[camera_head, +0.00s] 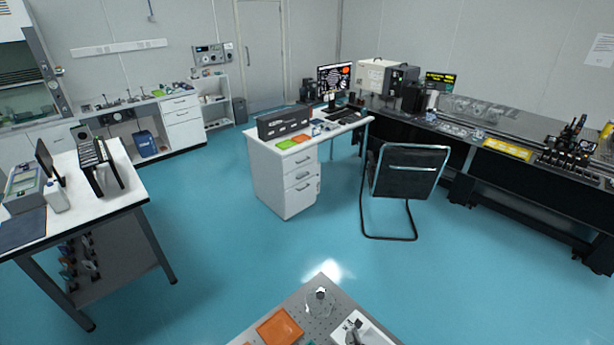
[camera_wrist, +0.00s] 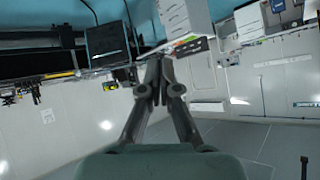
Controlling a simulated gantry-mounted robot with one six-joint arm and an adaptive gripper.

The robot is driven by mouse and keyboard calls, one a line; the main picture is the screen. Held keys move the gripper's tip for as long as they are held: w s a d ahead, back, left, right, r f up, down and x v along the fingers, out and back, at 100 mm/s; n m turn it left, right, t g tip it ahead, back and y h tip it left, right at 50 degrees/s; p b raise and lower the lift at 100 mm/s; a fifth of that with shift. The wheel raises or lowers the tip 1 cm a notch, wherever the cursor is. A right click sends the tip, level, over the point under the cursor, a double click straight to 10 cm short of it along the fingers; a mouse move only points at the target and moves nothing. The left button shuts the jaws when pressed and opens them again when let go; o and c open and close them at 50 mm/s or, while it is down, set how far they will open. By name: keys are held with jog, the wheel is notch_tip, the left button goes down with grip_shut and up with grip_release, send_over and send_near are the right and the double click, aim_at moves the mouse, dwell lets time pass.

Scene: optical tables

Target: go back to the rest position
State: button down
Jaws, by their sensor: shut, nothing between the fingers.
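My gripper (camera_wrist: 159,88) shows in the wrist view, in the middle of the picture. Its two fingers meet at the tips, and nothing is held between them. It is in free air, with the room appearing upside down behind it. In the head view neither my arm nor my gripper shows.
In the head view a perforated optical table (camera_head: 305,299) with an orange plate (camera_head: 279,328) lies at the bottom. A white desk (camera_head: 287,183), a black chair (camera_head: 405,175), a side table (camera_head: 120,190) and a long dark bench (camera_head: 490,150) stand around open blue floor (camera_head: 215,235).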

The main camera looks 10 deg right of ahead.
jog(key=s+a+r+n+t+y, duration=0.1)
jog(key=s+a+r+n, duration=0.2)
jog(key=a+r, duration=0.45)
jog(key=s+a+r+n+t+y, duration=0.15)
jog(key=a+r, duration=0.25)
jog(key=a, duration=0.6)
notch_tip(320, 180, up, 14)
jog(key=p, duration=1.4)
jog(key=shift+d+f, duration=0.15)
jog(key=shift+d, duration=0.3)
jog(key=shift+h, duration=0.25)
jog(key=shift+s, duration=0.15)
